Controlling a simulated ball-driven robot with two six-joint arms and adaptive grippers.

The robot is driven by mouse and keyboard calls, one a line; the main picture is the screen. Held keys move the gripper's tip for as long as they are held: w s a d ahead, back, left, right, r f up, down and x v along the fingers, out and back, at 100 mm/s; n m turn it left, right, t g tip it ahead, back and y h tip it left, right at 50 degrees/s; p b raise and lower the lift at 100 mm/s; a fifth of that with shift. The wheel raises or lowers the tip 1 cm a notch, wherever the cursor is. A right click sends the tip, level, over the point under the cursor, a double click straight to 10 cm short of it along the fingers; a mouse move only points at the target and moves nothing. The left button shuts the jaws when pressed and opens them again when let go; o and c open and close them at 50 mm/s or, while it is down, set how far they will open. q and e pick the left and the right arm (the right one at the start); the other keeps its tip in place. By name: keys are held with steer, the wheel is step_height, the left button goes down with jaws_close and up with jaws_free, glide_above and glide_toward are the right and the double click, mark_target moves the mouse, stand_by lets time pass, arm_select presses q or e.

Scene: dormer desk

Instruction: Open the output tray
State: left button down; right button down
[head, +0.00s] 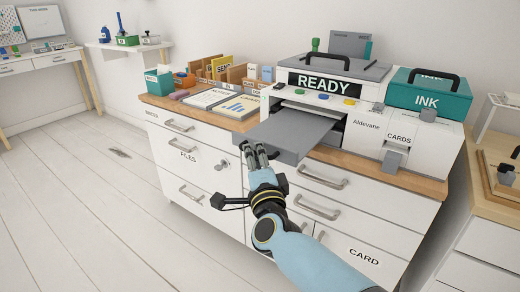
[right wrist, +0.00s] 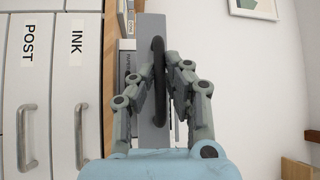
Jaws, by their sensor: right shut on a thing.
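The printer (head: 300,104) with the READY display stands on the cabinet's wooden top. Its grey output tray (head: 290,128) sticks out of the front slot, past the cabinet's front edge. My right gripper (head: 259,154) is at the tray's outer front end, with its fingers shut on the tray's handle. In the right wrist view the fingers (right wrist: 164,68) sit on both sides of a dark, long handle (right wrist: 160,85) in front of a grey face (right wrist: 150,133). The fingers partly hide the handle. My left gripper is not in view.
Below are white drawers (head: 190,162) with protruding metal handles. A teal INK box (head: 430,95) and a CARDS unit (head: 398,137) are at the printer's right. Papers (head: 238,106) and organisers lie to the left.

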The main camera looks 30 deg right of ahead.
steer(key=shift+s+a+f, duration=0.1)
steer(key=shift+s+a, duration=0.3)
steer(key=shift+a, duration=0.45)
steer(key=c, duration=1.4)
jaws_free()
steer(key=v, duration=0.7)
steer(key=shift+s, duration=0.2)
